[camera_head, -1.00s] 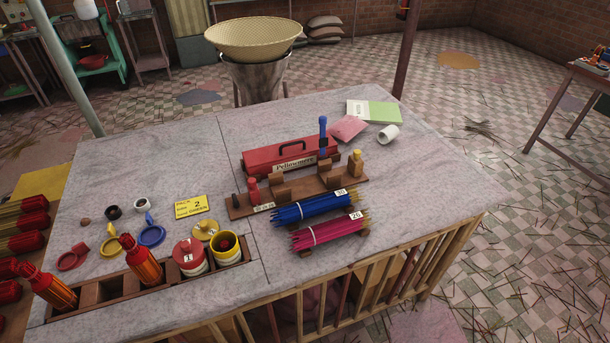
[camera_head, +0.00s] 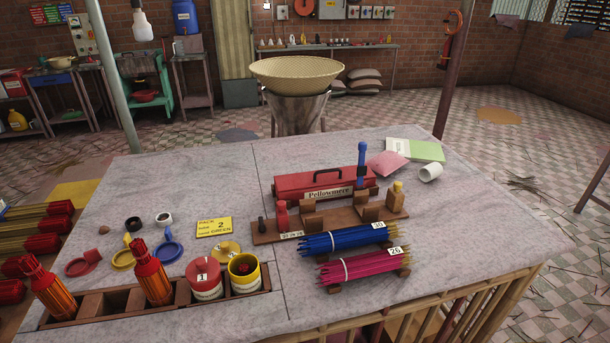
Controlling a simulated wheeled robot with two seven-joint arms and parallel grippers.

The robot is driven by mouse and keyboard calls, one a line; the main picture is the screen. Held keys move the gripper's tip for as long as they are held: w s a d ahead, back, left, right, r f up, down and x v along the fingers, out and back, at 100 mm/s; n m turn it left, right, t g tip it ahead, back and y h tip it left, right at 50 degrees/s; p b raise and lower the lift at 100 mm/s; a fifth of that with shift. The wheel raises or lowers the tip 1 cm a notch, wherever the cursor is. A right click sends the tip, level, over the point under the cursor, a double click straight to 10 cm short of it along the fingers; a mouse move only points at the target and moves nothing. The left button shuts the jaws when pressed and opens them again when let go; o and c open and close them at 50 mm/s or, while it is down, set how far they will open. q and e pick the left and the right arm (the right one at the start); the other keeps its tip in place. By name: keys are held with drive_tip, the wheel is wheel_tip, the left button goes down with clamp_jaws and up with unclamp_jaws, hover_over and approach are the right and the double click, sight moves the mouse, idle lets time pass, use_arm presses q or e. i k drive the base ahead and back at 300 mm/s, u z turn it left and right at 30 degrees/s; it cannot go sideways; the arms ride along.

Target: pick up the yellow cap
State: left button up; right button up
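A round yellow cap (camera_head: 222,250) with a small knob lies on the grey table, just behind the yellow canister (camera_head: 246,285) and the red-lidded canister (camera_head: 205,294). The yellow canister is open at the top, with something dark and red inside. The canisters stand in a wooden tray (camera_head: 122,299) along the table's front left. The red-lidded canister is marked 1. Neither of my grippers shows in the head view.
Yellow, red and blue ring-shaped pieces (camera_head: 170,252) lie left of the cap. A yellow card (camera_head: 214,227) lies behind it. A wooden rack (camera_head: 338,222) and blue (camera_head: 345,239) and magenta (camera_head: 358,265) stick bundles stand to the right. The table's back left is clear.

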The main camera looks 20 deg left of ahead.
sight(223, 252)
drive_tip(key=k, duration=1.1)
drive_tip(key=u, duration=0.75)
drive_tip(key=i, duration=0.75)
drive_tip(key=z, duration=0.5)
